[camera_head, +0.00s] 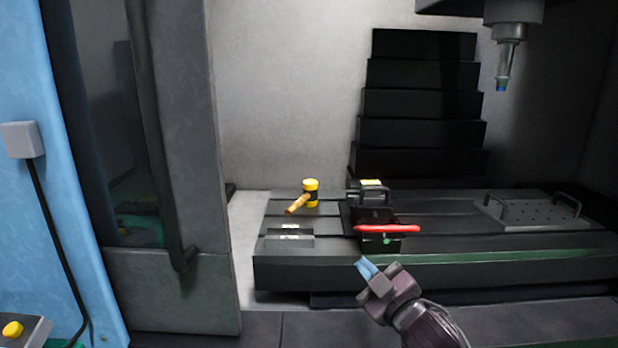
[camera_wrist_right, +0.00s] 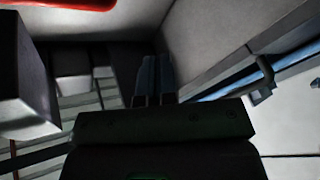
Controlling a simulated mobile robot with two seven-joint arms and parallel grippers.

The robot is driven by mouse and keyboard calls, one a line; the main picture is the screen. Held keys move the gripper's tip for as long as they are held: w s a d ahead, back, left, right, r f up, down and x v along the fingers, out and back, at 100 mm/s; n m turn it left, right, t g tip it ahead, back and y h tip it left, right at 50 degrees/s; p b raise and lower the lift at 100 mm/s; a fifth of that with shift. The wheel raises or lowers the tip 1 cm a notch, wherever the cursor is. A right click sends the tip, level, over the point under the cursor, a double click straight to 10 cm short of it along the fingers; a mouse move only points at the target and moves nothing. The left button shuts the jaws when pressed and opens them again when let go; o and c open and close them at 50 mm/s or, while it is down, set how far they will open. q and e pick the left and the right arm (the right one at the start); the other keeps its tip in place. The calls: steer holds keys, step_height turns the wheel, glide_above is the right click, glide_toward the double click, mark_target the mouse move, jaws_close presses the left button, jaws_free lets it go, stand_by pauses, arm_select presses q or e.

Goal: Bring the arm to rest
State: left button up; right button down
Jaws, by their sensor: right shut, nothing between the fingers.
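My right gripper (camera_head: 366,267) is shut and empty, with blue fingertips. In the head view it is in front of the machine table's front edge, below a black vise (camera_head: 374,212) with a red handle (camera_head: 387,228). In the right wrist view its two fingers (camera_wrist_right: 153,80) lie close together with nothing between them. A red bar, probably the handle, crosses the top left of the wrist view (camera_wrist_right: 70,3). My left gripper is not in view.
A yellow mallet (camera_head: 311,190) and a metal block (camera_head: 290,236) lie on the slotted table (camera_head: 440,268), left of the vise. A plate with handles (camera_head: 530,212) lies at the right. A spindle (camera_head: 508,55) hangs above. An open door (camera_head: 170,150) stands at left.

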steer(key=s+d+f+m+g+h, duration=0.2)
steer(key=s+d+f+m+h, duration=0.1)
steer(key=s+f, duration=0.6)
steer(key=s+d+f+m+g+h+p, duration=0.1)
steer(key=s+d+f+m, duration=0.4)
steer(key=s, duration=0.8)
steer(key=s+d+f+m+g+h+p, duration=0.1)
steer(key=s+d+f+m+g+h, duration=0.2)
steer(key=s+d+f+h, duration=0.2)
steer(key=s+d+f, duration=0.3)
steer(key=s+f, duration=0.4)
steer(key=f, duration=0.2)
steer(key=shift+d+f+m+g, duration=0.2)
steer(key=shift+m+g, duration=0.1)
steer(key=shift+m, duration=0.1)
steer(key=shift+s+a, duration=0.1)
